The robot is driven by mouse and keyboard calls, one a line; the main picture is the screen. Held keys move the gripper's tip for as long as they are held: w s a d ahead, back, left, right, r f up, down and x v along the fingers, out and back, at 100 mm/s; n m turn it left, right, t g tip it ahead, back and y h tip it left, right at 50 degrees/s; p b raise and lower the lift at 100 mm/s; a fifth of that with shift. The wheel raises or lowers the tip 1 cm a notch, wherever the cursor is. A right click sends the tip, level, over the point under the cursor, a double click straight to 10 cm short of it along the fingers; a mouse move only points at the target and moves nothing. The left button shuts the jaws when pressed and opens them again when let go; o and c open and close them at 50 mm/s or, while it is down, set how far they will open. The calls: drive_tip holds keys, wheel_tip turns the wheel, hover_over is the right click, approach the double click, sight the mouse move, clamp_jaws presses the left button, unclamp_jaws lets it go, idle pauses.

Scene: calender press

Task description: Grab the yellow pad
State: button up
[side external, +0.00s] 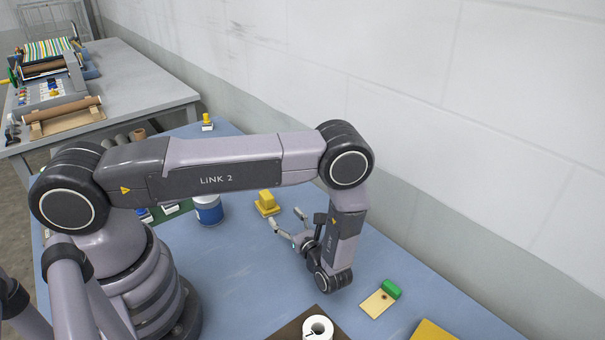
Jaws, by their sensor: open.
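A yellow pad (267,203), a small block on a flat yellow base, rests on the blue table near the middle of the side external view. My gripper (286,217) is open with nothing between its fingers. Its fingers point toward the yellow pad, which lies just beyond them to the upper left. A gap shows between the pad and the fingers. How high the fingers are above the table is hard to tell.
A blue and white can (208,210) stands left of the pad. A green block on a tan card (380,301), a white roll (317,328) on a dark board and a flat yellow piece (433,331) lie nearer. A wall (450,180) runs along the right.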

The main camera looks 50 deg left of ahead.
sight(270, 199)
drive_tip(key=a, duration=0.6)
drive_tip(key=shift+w+a, duration=0.15)
drive_tip(key=shift+w, duration=0.2)
drive_tip(key=a, duration=0.3)
drive_tip(key=w+a, duration=0.1)
drive_tip(key=a, duration=0.1)
drive_tip(key=shift+f, duration=0.2)
drive_tip(key=shift+c, duration=0.3)
clamp_jaws()
